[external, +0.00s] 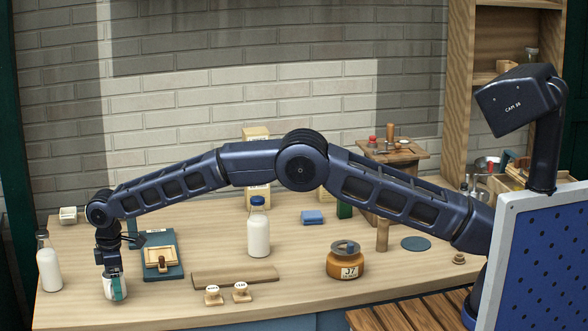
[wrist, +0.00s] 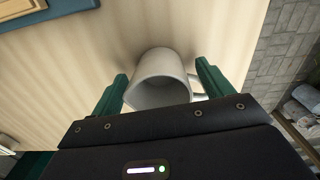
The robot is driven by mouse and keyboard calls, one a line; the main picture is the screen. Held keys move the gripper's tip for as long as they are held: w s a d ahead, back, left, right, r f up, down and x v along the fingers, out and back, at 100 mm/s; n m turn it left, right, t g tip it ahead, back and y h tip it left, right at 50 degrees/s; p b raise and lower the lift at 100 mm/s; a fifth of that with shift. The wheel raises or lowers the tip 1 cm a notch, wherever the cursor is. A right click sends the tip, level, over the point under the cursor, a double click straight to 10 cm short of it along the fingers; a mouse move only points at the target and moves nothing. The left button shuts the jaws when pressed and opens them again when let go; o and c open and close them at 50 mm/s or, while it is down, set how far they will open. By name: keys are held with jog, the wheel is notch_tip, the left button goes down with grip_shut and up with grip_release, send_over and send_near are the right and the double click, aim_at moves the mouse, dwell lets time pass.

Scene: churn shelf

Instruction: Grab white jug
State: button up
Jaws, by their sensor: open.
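The white jug (wrist: 163,66) stands near the front left of the table in the external view (external: 108,290). In the wrist view its round opening faces my camera, and its handle shows on the right, partly behind the right finger. My gripper (wrist: 161,74) is open, with one green finger on each side of the jug. In the external view my gripper (external: 115,281) points down over the jug and hides part of it. I cannot tell whether either finger touches the jug.
A clear-necked milk bottle (external: 49,265) stands to the left.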

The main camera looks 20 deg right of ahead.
jog(key=shift+f, duration=0.25)
jog(key=c, duration=1.1)
jog(key=shift+c, duration=0.2)
jog(key=shift+r, duration=0.15)
